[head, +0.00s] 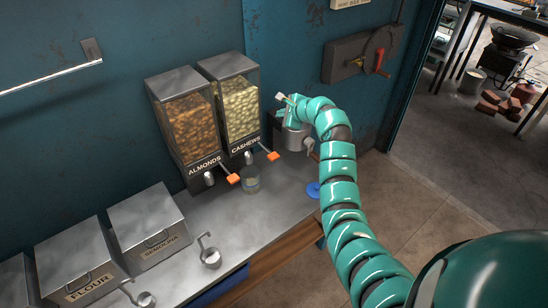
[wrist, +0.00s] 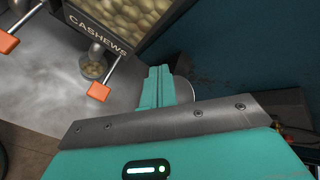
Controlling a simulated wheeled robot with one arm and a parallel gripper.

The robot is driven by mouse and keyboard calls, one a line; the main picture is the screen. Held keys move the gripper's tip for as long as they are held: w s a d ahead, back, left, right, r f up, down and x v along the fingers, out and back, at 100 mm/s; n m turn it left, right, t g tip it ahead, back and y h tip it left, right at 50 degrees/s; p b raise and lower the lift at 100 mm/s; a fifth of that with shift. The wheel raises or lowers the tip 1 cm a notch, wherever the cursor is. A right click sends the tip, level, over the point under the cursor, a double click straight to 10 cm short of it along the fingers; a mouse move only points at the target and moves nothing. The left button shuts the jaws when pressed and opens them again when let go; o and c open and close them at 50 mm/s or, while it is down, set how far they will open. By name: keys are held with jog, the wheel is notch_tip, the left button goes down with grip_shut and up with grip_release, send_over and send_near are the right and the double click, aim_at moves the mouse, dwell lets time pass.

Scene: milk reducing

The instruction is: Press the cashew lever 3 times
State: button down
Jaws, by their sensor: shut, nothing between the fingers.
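The cashew dispenser (head: 239,108) is a clear bin of pale nuts labelled CASHEWS, fixed at the back wall. Its orange-tipped lever (head: 273,156) sticks out at the lower front; the lever also shows in the wrist view (wrist: 99,91). A small glass (head: 251,184) stands below the cashew spout. My gripper (head: 282,98) is shut and empty, to the right of the cashew bin and higher than the lever. In the wrist view its closed fingers (wrist: 158,78) are apart from the lever, which lies to their left.
The almond dispenser (head: 188,127) stands left, with its own orange lever (head: 233,179). A grey metal container (head: 293,139) sits behind my arm. Metal bins, including the flour bin (head: 82,265), and scoops are on the left counter. A wall box with a red handle (head: 380,62) is at right.

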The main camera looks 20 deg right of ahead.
jog(key=s+a+f+n+g+y, duration=0.1)
jog(key=s+a+f+g, duration=0.1)
jog(key=s+a+f, duration=0.1)
jog(key=shift+s+a+f+g, duration=0.15)
jog(key=shift+s+f+g, duration=0.1)
jog(key=shift+f+g, duration=0.05)
jog(key=shift+f, duration=0.1)
jog(key=b, duration=0.5)
send_over(276, 157)
notch_tip(276, 157, down, 6)
jog(key=shift+f, duration=0.1)
jog(key=shift+w+f, duration=0.1)
jog(key=shift+f, duration=1.15)
dwell(0.9)
jog(key=shift+f, duration=0.35)
